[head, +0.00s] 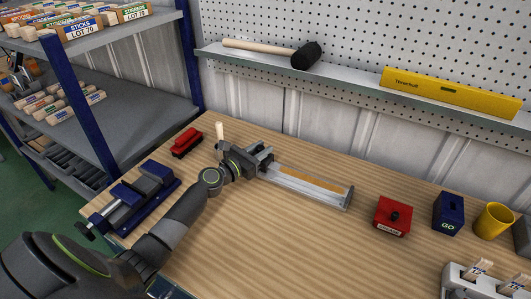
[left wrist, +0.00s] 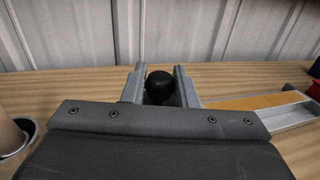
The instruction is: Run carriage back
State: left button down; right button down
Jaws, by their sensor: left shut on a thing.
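The wrapper is a long grey metal bed (head: 300,193) on the wooden bench, with an orange-tan strip (head: 312,182) along it. In the left wrist view the bed (left wrist: 285,118) runs off to the right. My left gripper (head: 264,156) is at the bed's left end. In the left wrist view its two grey fingers (left wrist: 160,90) are shut on a round black knob (left wrist: 160,87), which I take to be the carriage's. The carriage body is mostly hidden by my gripper. My right gripper is not in view.
A blue vise (head: 150,188) and a red block (head: 187,142) stand left. A pale stick (head: 220,132) stands upright behind my wrist.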

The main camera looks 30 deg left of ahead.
pick_arm(q)
jog(key=c, duration=1.3)
grip_release()
jog(key=shift+o, duration=0.6)
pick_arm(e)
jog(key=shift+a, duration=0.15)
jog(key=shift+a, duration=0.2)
pick_arm(q)
jog(key=b+v, duration=0.1)
jog(key=v, duration=0.7)
jog(key=shift+s+a+f, duration=0.1)
jog(key=shift+s+f, duration=0.1)
jog(key=shift+s, duration=0.05)
jog(key=b+v, duration=0.4)
jog(key=v, duration=0.3)
jog(key=shift+s+f, duration=0.1)
jog(key=shift+s, duration=0.05)
jog(key=shift+b+v, duration=0.7)
jog(key=shift+v, duration=0.05)
jog(key=shift+r, duration=0.25)
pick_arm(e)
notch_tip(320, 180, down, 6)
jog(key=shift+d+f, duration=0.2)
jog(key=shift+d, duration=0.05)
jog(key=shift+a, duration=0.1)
